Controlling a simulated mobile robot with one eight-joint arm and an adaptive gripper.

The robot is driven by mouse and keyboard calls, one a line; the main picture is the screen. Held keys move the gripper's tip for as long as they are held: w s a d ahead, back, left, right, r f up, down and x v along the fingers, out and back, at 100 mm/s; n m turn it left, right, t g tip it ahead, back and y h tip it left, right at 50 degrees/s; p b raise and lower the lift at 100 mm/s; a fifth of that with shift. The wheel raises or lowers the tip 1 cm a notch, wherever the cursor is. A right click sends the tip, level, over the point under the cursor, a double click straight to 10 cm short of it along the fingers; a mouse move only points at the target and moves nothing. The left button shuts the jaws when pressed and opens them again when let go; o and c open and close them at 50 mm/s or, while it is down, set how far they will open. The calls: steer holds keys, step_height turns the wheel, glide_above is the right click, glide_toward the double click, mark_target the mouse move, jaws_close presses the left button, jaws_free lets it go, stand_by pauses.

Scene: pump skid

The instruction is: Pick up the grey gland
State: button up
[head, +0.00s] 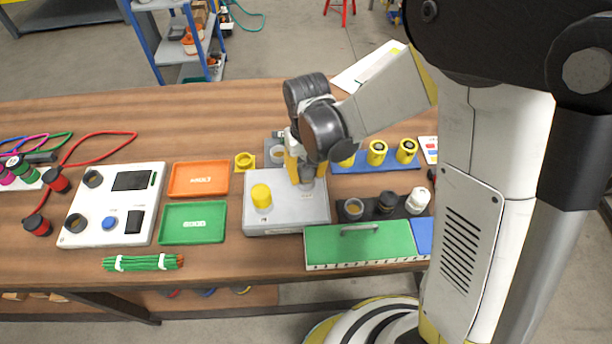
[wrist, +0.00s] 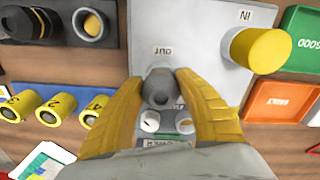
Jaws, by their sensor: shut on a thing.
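The grey gland (wrist: 158,85) is a small dark grey rounded piece, seen between my fingers in the wrist view, beside the OUT label on the light grey pump box (wrist: 205,35). My gripper (wrist: 160,95) has its yellow fingers shut on the gland from both sides. In the head view my gripper (head: 303,172) points down over the back right of the pump box (head: 285,218), and the gland (head: 307,183) shows just below the fingers. I cannot tell whether the gland is seated in the OUT port or lifted. A yellow cap (head: 261,197) stands by the IN label.
An orange tray (head: 198,193) and a green tray (head: 193,238) lie left of the box. A dark rack (head: 370,215) with several cylindrical parts is at right, before yellow cylinders (head: 377,152). A green panel (head: 330,250) with a handle is in front.

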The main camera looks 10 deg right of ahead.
mark_target(310, 169)
steer(key=shift+r+p, duration=0.3)
steer(key=shift+r, duration=0.15)
steer(key=r+p, duration=0.1)
steer(key=r, duration=0.1)
steer(key=d+r+p, duration=0.1)
steer(key=r, duration=0.1)
steer(key=shift+s, duration=0.15)
steer(key=s+d+r+p, duration=0.3)
steer(key=d+r, duration=0.3)
steer(key=d, duration=0.4)
steer(key=shift+s, duration=0.5)
steer(key=shift+a, duration=0.1)
